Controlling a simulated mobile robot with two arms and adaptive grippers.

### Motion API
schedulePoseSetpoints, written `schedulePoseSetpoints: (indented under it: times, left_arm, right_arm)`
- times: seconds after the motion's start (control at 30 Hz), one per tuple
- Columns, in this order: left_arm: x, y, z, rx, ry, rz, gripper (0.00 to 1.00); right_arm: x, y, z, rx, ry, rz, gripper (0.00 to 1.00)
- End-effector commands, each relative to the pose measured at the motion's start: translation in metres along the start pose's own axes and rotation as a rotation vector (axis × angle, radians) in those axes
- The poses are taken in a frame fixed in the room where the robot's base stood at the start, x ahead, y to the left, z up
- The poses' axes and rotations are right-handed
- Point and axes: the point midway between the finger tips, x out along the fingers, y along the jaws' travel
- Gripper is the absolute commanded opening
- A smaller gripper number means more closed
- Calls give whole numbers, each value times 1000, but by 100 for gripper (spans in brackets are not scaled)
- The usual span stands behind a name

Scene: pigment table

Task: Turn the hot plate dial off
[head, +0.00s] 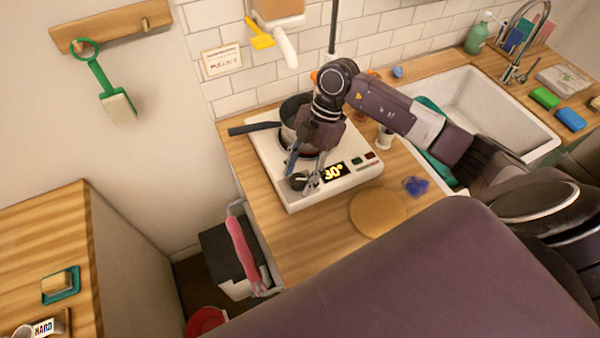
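The white hot plate (345,187) stands on the wooden counter against the tiled wall. A dark saucepan (292,108) sits on it, partly hidden behind my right gripper. The dark dial (298,181) is on the front left of the panel. The lit display (333,172) beside it appears to read 30°. My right gripper (305,180) reaches down from above with its fingertips at the dial. I cannot tell whether they touch or grip it. My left gripper is not in view.
A round wooden board (377,213) and a blue crumpled item (414,186) lie right of the hot plate. A white sink (487,97) is farther right. The saucepan's handle (252,128) sticks out left. A pink cloth (241,248) hangs below the counter's left edge.

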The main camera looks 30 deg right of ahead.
Motion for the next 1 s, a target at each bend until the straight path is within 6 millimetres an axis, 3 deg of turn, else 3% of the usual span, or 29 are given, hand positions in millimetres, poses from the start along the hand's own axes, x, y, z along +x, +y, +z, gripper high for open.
schedulePoseSetpoints:
  times: [0.03,0.3,0.67,1.0]
  left_arm:
    - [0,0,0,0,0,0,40]
    - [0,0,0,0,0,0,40]
    - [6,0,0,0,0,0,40]
    - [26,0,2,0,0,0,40]
  right_arm:
    - [0,0,0,0,0,0,36]
    - [-1,0,0,0,0,0,8]
    - [0,1,0,-63,-1,-25,8]
    - [1,5,1,-303,-1,-121,8]
